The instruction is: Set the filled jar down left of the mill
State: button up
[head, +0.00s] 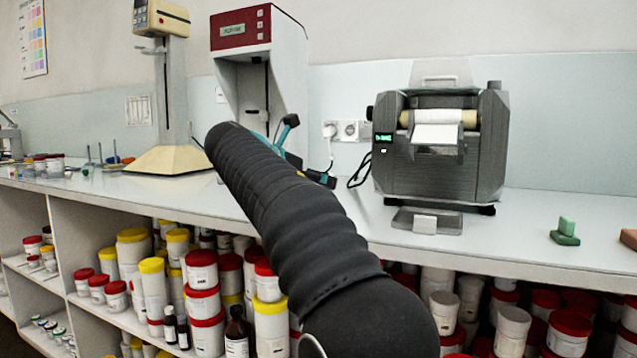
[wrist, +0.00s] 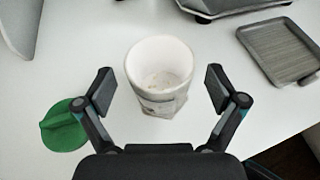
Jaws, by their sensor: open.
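In the wrist view a white, open-topped jar (wrist: 160,72) stands upright on the white counter, with a pale label low on its front. Its inside looks mostly pale, with a speckled bottom; how full it is I cannot tell. My gripper (wrist: 158,86) is open, one finger on each side of the jar, with gaps between fingers and wall. The grey mill (head: 440,150) with its white rollers stands on the counter in the head view. Its base edge (wrist: 232,8) shows at the top of the wrist view. In the head view my arm hides the jar and most of my gripper.
A green round piece (wrist: 64,126) lies left of the jar. A grey tray (wrist: 283,52) lies to the right. A red-topped machine (head: 258,50) and a balance-like stand (head: 165,110) are further left. Green blocks (head: 565,233) lie right of the mill. Shelves below hold many jars.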

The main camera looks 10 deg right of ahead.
jog(key=p+v, duration=0.1)
jog(key=v, duration=0.9)
dwell(0.9)
